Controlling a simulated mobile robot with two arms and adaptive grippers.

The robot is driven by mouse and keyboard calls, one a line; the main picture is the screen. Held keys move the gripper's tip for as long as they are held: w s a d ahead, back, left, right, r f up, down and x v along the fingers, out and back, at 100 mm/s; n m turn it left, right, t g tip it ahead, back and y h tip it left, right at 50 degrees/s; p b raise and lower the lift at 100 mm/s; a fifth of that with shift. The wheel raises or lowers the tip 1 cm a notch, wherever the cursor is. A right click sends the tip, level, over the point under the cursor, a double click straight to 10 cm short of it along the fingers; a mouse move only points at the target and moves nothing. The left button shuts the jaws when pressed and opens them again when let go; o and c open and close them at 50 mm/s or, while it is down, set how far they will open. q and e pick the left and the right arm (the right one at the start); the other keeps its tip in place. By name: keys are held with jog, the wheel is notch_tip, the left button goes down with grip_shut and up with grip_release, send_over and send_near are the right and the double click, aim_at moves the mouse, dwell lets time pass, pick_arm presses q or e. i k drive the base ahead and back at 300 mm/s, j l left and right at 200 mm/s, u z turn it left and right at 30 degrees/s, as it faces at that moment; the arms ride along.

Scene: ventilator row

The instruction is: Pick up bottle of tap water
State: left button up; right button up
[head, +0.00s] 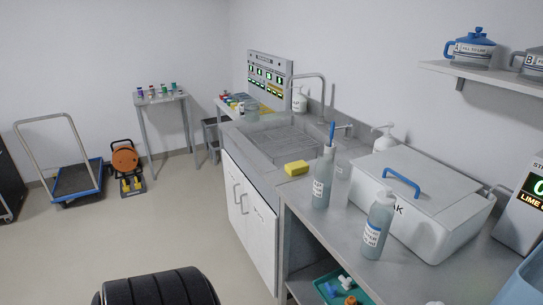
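A grey translucent bottle (377,228) with a white label stands upright at the front of the steel counter (345,240), beside the large grey lidded box. Its label seems to read something like "water", but the print is too small to be sure. A second, similar bottle (322,182) with a white label stands farther back on the counter's left edge, with a blue-tipped stick at its top. Its label is not readable. I cannot tell for certain which bottle holds tap water. Neither of my grippers is in view.
A grey lidded box (425,205) with a blue handle stands close behind the nearer bottle. A yellow sponge (297,168) lies by the sink (275,145). A teal tray (345,288) of small parts sits below the counter. Floor left of the white cabinet (245,215) is clear.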

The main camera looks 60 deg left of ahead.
aim_at(325, 166)
jog(key=u, duration=1.5)
jog(key=i+j+z, duration=0.1)
jog(key=j, duration=0.2)
